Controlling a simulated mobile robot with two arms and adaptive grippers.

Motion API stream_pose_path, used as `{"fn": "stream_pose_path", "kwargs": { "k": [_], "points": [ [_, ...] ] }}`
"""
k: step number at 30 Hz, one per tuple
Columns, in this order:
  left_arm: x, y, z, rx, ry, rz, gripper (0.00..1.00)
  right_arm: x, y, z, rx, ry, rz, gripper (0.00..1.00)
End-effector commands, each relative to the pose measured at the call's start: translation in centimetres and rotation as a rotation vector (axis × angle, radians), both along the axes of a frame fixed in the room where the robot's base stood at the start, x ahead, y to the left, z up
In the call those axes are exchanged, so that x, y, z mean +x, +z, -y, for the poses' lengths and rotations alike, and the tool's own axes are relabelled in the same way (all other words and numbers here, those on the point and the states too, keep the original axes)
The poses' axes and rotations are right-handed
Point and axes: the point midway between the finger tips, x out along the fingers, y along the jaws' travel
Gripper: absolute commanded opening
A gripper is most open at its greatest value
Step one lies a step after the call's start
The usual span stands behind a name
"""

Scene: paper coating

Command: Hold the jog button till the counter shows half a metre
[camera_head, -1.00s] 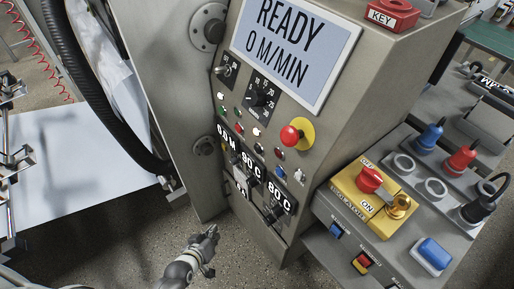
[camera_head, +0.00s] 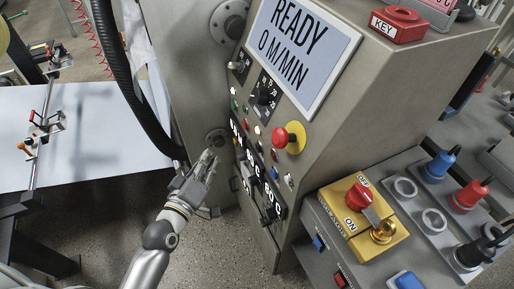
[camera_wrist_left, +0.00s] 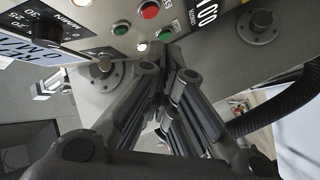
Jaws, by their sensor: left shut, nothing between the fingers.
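My left gripper (camera_head: 208,158) is shut and empty, its fingertips close in front of the left side of the control panel. I cannot tell which is the jog button or whether the fingertips touch anything. The black counter (camera_wrist_left: 207,14) is at an angle beside them, only partly legible. The display (camera_head: 299,50) reads READY, 0 M/MIN. My right gripper is out of view.
A red emergency knob (camera_head: 289,137) on a yellow disc sticks out of the panel. A yellow switch box (camera_head: 345,228) with a red handle and a brass padlock stands at the right. A black hose (camera_head: 122,82) runs down left of the cabinet.

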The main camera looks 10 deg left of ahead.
Motion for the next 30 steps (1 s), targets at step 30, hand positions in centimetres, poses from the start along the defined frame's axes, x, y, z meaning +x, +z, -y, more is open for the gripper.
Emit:
{"fn": "stream_pose_path", "kwargs": {
  "k": [30],
  "points": [
    [4.7, 0.0, 7.0, 0.002, 0.000, -0.002, 0.00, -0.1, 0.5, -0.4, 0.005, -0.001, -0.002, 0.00]
  ]
}}
